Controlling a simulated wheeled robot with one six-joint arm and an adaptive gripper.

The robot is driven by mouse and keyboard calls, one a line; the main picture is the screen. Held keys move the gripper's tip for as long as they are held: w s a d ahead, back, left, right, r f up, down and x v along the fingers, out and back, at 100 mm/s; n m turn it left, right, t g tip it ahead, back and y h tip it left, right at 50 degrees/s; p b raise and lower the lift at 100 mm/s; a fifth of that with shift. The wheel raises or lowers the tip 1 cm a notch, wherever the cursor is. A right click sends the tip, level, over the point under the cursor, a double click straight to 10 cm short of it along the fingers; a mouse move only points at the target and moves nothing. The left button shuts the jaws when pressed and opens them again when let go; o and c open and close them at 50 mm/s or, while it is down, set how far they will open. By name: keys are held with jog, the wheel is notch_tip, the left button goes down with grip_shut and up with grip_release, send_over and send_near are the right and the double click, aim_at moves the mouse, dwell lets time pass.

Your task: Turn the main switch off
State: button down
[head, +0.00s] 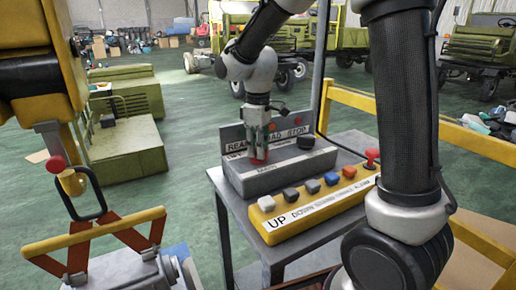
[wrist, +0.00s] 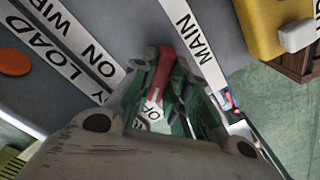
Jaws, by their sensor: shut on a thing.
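The main switch is a red handle (wrist: 165,68) next to a white label reading MAIN (wrist: 190,30). It shows as a small red patch in the head view (head: 258,156), on the grey control box (head: 290,175). My gripper (head: 259,143) points down onto it. In the wrist view my gripper (wrist: 160,90) is shut on the red handle, one finger on each side. A white plate (wrist: 151,113) with partly covered letters, seemingly OF, shows between the fingers. My fingers hide part of the switch and its base.
A yellow pendant (head: 310,207) with several coloured buttons and a red knob lies in front of the grey box on the table. A sign panel with lamps stands behind. At left, a hook (head: 72,183) hangs above a red-and-yellow lifting clamp (head: 95,237). Yellow railing runs at right.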

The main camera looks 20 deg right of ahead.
jog(key=shift+n, duration=0.6)
jog(key=c, duration=1.4)
grip_release()
notch_tip(320, 180, up, 12)
